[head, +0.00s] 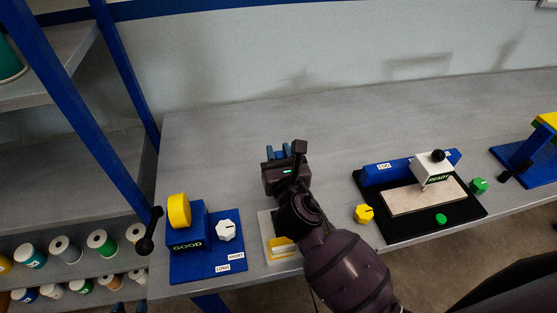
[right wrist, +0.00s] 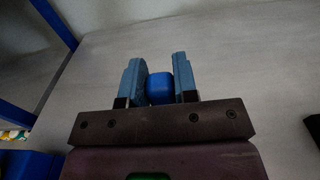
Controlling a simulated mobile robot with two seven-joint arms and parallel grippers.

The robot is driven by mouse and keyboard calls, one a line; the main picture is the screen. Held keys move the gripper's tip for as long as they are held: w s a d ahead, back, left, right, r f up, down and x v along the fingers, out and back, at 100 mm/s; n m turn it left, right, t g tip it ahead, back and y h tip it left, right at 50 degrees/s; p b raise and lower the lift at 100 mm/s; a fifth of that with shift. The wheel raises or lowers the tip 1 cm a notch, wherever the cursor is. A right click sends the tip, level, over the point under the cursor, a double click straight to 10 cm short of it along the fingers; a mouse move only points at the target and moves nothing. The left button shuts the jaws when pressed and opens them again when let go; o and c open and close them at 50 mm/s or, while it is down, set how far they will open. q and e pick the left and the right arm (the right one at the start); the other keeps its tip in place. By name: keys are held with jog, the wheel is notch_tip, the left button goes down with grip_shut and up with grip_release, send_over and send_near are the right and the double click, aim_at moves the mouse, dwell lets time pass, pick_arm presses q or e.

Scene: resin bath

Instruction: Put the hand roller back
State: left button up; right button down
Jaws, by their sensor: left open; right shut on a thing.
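My right gripper (head: 280,153) is above the middle of the grey workbench, its fingers pointing to the back wall. In the right wrist view its two blue-grey fingers are shut on a blue rounded piece (right wrist: 158,88). I take this piece to be part of the hand roller; the rest of it is hidden. A pale holder (head: 266,228) with yellow parts stands at the bench's front edge, partly behind my right forearm. I cannot tell if it is the roller's place. My left gripper is not in view.
A blue station marked GOOD (head: 207,262) with a yellow wheel and white knob stands left of the pale holder. A black-based station marked READY (head: 412,232) stands to the right. Blue shelf posts (head: 80,100) rise at the left. The back of the bench is clear.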

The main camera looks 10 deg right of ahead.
notch_tip(320, 180, down, 2)
pick_arm(q)
jog(key=shift+s+f, duration=0.3)
jog(key=shift+f, duration=0.3)
pick_arm(e)
jog(key=shift+r, duration=0.15)
jog(key=shift+f, duration=0.2)
jog(key=c, duration=0.9)
grip_release()
pick_arm(q)
jog(key=shift+w, duration=0.1)
pick_arm(e)
jog(key=shift+r, duration=0.1)
